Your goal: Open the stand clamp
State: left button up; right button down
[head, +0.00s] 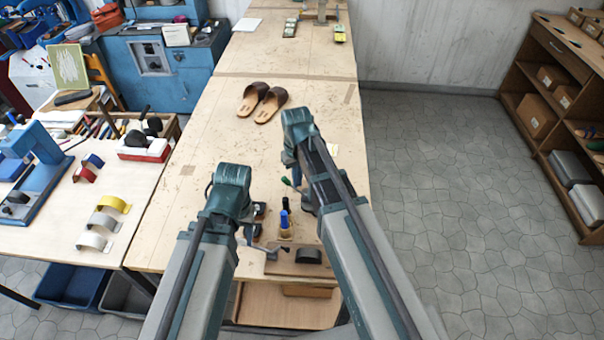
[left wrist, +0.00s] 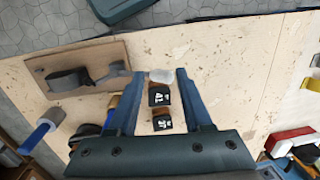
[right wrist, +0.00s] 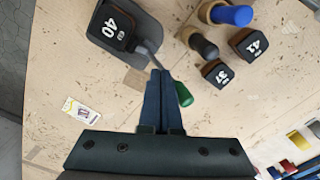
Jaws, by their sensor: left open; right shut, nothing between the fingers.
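The stand (right wrist: 143,38) is a grey plate bearing a black block marked 40 (right wrist: 112,28) in the right wrist view. Its clamp lever is a thin rod with a green handle (right wrist: 184,94); the handle also shows in the head view (head: 288,182). My right gripper (right wrist: 160,74) is shut and empty, its fingertips beside the rod and just left of the green handle; I cannot tell if they touch. My left gripper (left wrist: 157,74) is open and empty above the table; blocks marked 41 (left wrist: 159,96) and 37 (left wrist: 163,123) show between its fingers. In the head view my right arm hides most of the stand.
A wooden board (head: 285,262) with a black curved piece (head: 308,255) lies at the near end of the table. A blue-handled tool (head: 285,220) stands beside the blocks. A pair of sandals (head: 262,101) lies farther back. The table between them is mostly clear.

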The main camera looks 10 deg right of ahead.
pick_arm(q)
jog(key=shift+f, duration=0.1)
pick_arm(e)
jog(key=shift+w+a+f, duration=0.1)
jog(key=shift+a, duration=0.2)
pick_arm(q)
notch_tip(320, 180, up, 8)
jog(key=p, duration=0.7)
jog(key=shift+f, duration=0.25)
pick_arm(e)
notch_tip(320, 180, up, 8)
jog(key=d, duration=0.1)
jog(key=shift+s+d+f, duration=0.15)
jog(key=shift+s+f, duration=0.05)
pick_arm(q)
jog(key=shift+s, duration=0.1)
